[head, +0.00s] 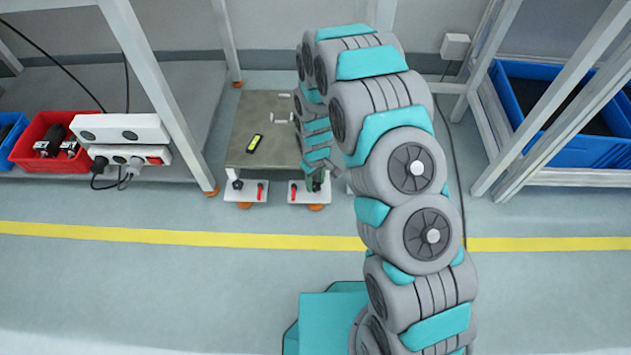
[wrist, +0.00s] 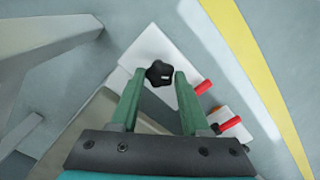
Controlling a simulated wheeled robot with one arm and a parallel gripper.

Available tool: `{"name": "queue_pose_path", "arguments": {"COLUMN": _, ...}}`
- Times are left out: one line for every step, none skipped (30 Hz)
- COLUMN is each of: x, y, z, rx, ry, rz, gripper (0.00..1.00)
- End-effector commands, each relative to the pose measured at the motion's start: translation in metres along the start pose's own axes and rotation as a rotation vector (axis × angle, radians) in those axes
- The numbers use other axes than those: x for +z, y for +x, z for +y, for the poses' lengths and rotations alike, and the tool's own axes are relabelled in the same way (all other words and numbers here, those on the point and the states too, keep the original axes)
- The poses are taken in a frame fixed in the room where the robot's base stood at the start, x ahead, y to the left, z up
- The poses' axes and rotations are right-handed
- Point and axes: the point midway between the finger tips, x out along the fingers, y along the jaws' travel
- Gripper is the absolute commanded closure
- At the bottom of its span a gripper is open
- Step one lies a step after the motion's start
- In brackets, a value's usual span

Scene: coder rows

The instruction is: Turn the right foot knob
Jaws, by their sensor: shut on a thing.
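The right foot knob (wrist: 159,73) is a black star-shaped knob on a white foot plate (wrist: 148,46). In the wrist view it sits at the fingertips of my gripper (wrist: 157,78), between the two green fingers. My gripper is shut on it. In the head view my gripper (head: 318,181) reaches down to the right foot plate (head: 309,197) at the front of a low grey cart (head: 265,125), hiding most of the knob. A red lever (head: 294,192) stands on this plate and also shows in the wrist view (wrist: 202,88).
The left foot plate (head: 246,195) has its own black knob and red lever. A yellow-black device (head: 254,143) lies on the cart top. Rack posts stand on both sides. A red bin (head: 45,135) is at left, blue bins (head: 570,115) at right. The front floor is clear.

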Motion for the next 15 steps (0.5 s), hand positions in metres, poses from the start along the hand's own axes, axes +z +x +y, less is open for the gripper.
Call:
{"name": "queue_pose_path", "arguments": {"x": -0.0028, "y": -0.0024, "z": 0.0000, "rx": 0.001, "ry": -0.041, "rz": 0.006, "gripper": 1.00}}
{"name": "queue_pose_path", "arguments": {"x": -0.0028, "y": -0.0025, "z": 0.0000, "rx": 0.002, "ry": -0.070, "rz": 0.006, "gripper": 1.00}}
{"name": "queue_pose_path", "arguments": {"x": -0.0029, "y": -0.0025, "z": -0.0001, "rx": 0.002, "ry": -0.106, "rz": 0.006, "gripper": 1.00}}
{"name": "queue_pose_path", "arguments": {"x": -0.0030, "y": -0.0025, "z": -0.0001, "rx": 0.003, "ry": -0.134, "rz": 0.006, "gripper": 1.00}}
{"name": "queue_pose_path", "arguments": {"x": -0.0031, "y": -0.0026, "z": -0.0001, "rx": 0.003, "ry": -0.160, "rz": 0.006, "gripper": 1.00}}
{"name": "queue_pose_path", "arguments": {"x": -0.0032, "y": -0.0027, "z": -0.0001, "rx": 0.004, "ry": -0.195, "rz": 0.005, "gripper": 1.00}}
{"name": "queue_pose_path", "arguments": {"x": -0.0032, "y": -0.0027, "z": 0.0001, "rx": 0.004, "ry": -0.219, "rz": 0.005, "gripper": 1.00}}
{"name": "queue_pose_path", "arguments": {"x": -0.0032, "y": -0.0027, "z": 0.0000, "rx": 0.004, "ry": -0.243, "rz": 0.005, "gripper": 1.00}}
{"name": "queue_pose_path", "arguments": {"x": -0.0031, "y": -0.0027, "z": 0.0002, "rx": 0.005, "ry": -0.274, "rz": 0.005, "gripper": 1.00}}
{"name": "queue_pose_path", "arguments": {"x": -0.0032, "y": -0.0027, "z": 0.0002, "rx": 0.005, "ry": -0.294, "rz": 0.005, "gripper": 1.00}}
{"name": "queue_pose_path", "arguments": {"x": -0.0032, "y": -0.0027, "z": 0.0002, "rx": 0.005, "ry": -0.315, "rz": 0.005, "gripper": 1.00}}
{"name": "queue_pose_path", "arguments": {"x": -0.0033, "y": -0.0027, "z": 0.0003, "rx": 0.005, "ry": -0.342, "rz": 0.005, "gripper": 1.00}}
{"name": "queue_pose_path", "arguments": {"x": -0.0033, "y": -0.0027, "z": 0.0002, "rx": 0.006, "ry": -0.362, "rz": 0.005, "gripper": 1.00}}
{"name": "queue_pose_path", "arguments": {"x": -0.0034, "y": -0.0028, "z": 0.0002, "rx": 0.006, "ry": -0.379, "rz": 0.005, "gripper": 1.00}}
{"name": "queue_pose_path", "arguments": {"x": -0.0035, "y": -0.0028, "z": 0.0001, "rx": 0.006, "ry": -0.401, "rz": 0.004, "gripper": 1.00}}
